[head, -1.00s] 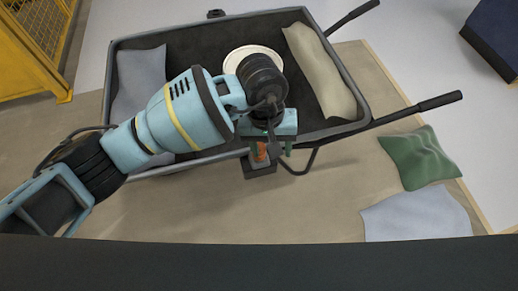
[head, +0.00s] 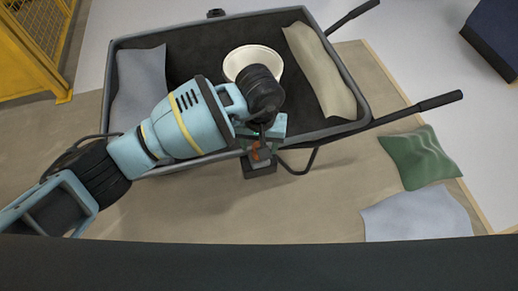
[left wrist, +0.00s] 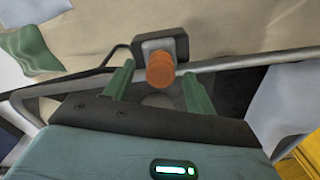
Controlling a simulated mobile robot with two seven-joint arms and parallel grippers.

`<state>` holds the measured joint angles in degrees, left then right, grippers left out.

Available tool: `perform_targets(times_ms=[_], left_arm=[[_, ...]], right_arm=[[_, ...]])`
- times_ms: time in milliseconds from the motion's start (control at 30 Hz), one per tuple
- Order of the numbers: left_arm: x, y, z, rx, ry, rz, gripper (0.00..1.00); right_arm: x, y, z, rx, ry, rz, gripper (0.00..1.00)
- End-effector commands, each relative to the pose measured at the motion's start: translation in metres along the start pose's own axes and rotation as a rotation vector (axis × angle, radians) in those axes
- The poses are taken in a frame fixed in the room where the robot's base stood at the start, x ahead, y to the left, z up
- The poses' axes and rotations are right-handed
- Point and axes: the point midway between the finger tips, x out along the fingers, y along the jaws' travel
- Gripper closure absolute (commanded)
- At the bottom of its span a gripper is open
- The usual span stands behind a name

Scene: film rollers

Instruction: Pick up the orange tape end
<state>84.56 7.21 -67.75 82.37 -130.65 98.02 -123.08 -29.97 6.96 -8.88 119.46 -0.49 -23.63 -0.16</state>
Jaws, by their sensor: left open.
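The orange tape end (head: 256,154) is a small rounded orange piece on a dark box-like holder (head: 261,170) just outside the near rim of the wheelbarrow. In the left wrist view the orange tape end (left wrist: 160,72) sits between the green fingers, in front of the grey and black holder (left wrist: 160,45). My left gripper (head: 259,148) is open above it, with one finger on each side. I see gaps between the fingers and the orange piece, and I cannot tell the remaining depth. In the head view my wrist partly hides it. My right gripper is not in view.
A black wheelbarrow (head: 203,58) holds a white bowl (head: 252,53), a grey bag (head: 140,80) and a beige bag (head: 322,70). Its handles reach right. A green cushion (head: 420,158) and a pale cloth (head: 418,217) lie on the floor. A yellow cage (head: 30,50) stands left.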

Motion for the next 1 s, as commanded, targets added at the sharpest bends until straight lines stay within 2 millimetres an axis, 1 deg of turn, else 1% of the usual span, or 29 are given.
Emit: perform_targets(times_ms=[33,200,467,567,800,900,1000], left_arm=[[0.009,-0.001,0.001,-0.003,-0.004,0.001,0.44],[0.025,0.000,0.000,-0.001,-0.002,0.002,0.44],[0.028,-0.001,-0.001,0.000,0.001,0.001,0.44],[0.028,-0.001,-0.001,0.000,0.001,0.001,0.55],[0.027,-0.001,-0.001,0.000,0.001,0.001,0.86],[0.027,-0.001,-0.001,0.000,0.001,0.001,0.97],[0.027,-0.001,-0.001,0.000,0.001,0.001,0.98]], right_arm=[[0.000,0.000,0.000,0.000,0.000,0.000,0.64],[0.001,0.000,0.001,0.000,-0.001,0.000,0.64],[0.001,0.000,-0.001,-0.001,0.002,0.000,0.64],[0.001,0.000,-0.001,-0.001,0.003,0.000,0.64],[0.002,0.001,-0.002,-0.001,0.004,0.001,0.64],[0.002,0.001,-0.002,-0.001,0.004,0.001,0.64],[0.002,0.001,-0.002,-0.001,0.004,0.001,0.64]])
